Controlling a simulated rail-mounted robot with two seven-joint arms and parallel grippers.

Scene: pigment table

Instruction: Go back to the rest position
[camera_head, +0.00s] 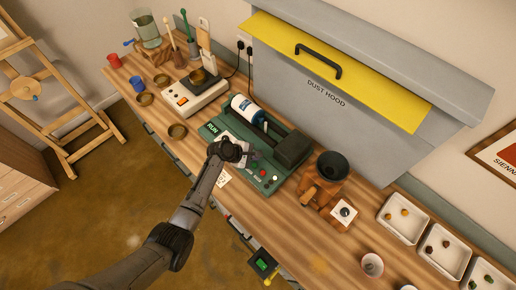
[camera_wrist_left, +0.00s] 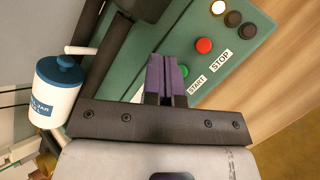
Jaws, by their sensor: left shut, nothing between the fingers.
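My left gripper (camera_head: 252,155) is over the front of the green roller machine (camera_head: 213,129), with its arm coming in from the lower left. In the left wrist view its purple fingers (camera_wrist_left: 168,72) are together and empty. The fingertips appear close to the green START button (camera_wrist_left: 184,71); I cannot tell whether they touch it. The red STOP button (camera_wrist_left: 204,46) is beside it. My right gripper is not in view.
The grey dust hood (camera_head: 350,115) with a yellow front stands behind. A brown grinder (camera_head: 325,183) and white trays (camera_head: 402,219) are to the right. A white scale (camera_head: 196,99) is at left. A small green-screened device (camera_head: 263,264) hangs at the front edge. Open floor lies left.

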